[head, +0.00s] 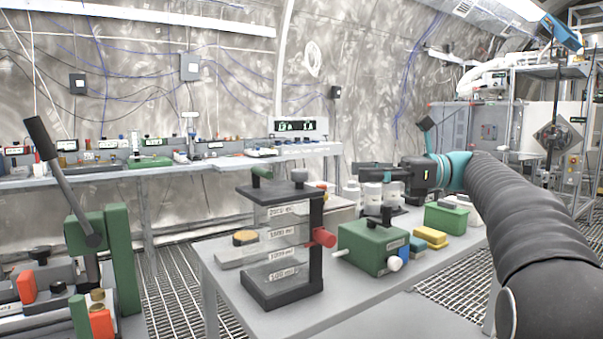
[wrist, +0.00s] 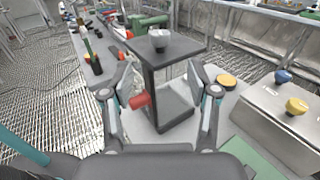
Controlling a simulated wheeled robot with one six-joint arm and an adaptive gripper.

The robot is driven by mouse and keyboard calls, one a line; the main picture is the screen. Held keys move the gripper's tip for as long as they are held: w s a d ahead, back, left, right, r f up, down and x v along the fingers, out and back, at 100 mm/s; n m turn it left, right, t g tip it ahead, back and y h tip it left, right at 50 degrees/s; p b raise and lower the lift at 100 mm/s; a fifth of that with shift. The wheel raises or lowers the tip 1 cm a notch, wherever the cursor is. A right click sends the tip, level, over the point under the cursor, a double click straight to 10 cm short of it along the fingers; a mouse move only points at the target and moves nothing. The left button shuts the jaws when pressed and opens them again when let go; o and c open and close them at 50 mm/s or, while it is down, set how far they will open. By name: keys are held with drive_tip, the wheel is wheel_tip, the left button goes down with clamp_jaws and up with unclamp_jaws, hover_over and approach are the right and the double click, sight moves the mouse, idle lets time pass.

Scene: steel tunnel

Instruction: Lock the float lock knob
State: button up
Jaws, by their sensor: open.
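A dark stand with clear panels (head: 283,240) marked in ml stands on the grey table. A red knob (head: 324,237) sticks out of its post; which part is the float lock knob is not labelled. In the wrist view the red knob (wrist: 139,101) and the stand's dark top plate (wrist: 165,50) appear between the spread fingers of my gripper (wrist: 160,73). The gripper is open and holds nothing. In the head view my gripper (head: 364,184) is right of the stand, above the table.
A green box with a white knob (head: 372,247) stands right of the stand. Yellow blocks (head: 430,237) and a green bin (head: 446,218) lie farther right. A yellow puck (wrist: 226,80) is beside the stand. A lever device (head: 88,240) stands at far left. Grating floor surrounds the table.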

sight(299, 170)
drive_tip(key=a, duration=0.6)
drive_tip(key=a+b, duration=0.1)
drive_tip(key=a, duration=0.5)
drive_tip(key=shift+s+a, duration=0.2)
drive_tip(key=shift+a, duration=0.15)
clamp_jaws()
